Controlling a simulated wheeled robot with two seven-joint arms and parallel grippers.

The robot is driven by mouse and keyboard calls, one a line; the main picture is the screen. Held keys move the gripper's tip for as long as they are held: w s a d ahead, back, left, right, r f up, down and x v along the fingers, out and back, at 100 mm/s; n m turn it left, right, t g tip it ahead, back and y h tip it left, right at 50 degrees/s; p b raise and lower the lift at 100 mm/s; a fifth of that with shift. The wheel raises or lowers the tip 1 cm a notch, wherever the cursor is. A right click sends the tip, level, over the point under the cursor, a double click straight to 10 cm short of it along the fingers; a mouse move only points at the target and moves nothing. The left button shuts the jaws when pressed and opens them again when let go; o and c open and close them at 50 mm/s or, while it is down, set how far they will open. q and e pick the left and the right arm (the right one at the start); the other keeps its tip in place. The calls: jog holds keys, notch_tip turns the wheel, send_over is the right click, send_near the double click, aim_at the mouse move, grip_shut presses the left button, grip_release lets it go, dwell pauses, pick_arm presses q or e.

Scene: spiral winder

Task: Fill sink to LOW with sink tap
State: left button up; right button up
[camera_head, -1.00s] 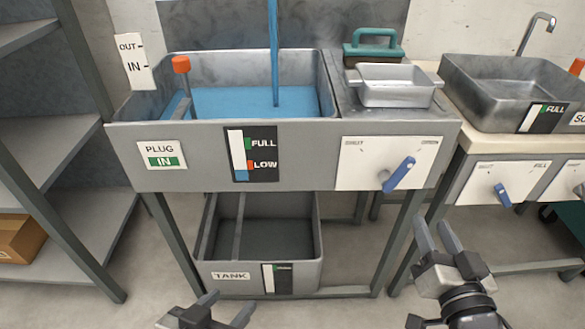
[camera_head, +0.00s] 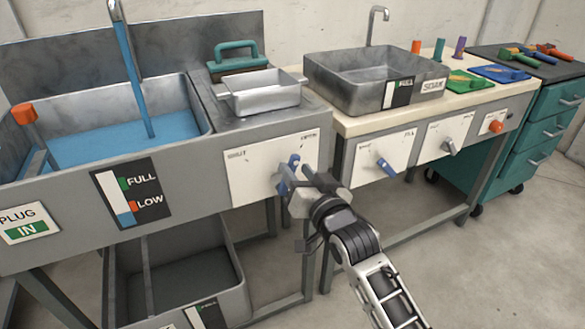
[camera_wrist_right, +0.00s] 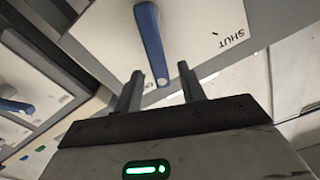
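The tap (camera_head: 117,14) pours a blue stream into the large grey sink (camera_head: 205,113), where blue water (camera_head: 110,140) stands. The level gauge (camera_head: 131,193) on its front shows blue near the red LOW mark, well below FULL. The plug sign (camera_head: 27,224) reads IN. The blue tap handle (camera_head: 293,161) sits on a white panel; it also shows in the right wrist view (camera_wrist_right: 151,40). My right gripper (camera_head: 290,172) is at the handle. In the wrist view its fingers (camera_wrist_right: 160,88) are apart, with the handle's end between or just beyond them. My left gripper is out of view.
An orange-topped plug lever (camera_head: 24,113) stands at the sink's left. A second sink (camera_head: 340,95) and a blue handle (camera_head: 386,167) are further right. A tank (camera_head: 125,285) is below.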

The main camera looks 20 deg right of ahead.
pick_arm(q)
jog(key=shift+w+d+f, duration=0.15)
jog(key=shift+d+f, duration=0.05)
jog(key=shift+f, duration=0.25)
pick_arm(e)
jog(key=shift+w+a, duration=0.15)
jog(key=shift+w, duration=1.25)
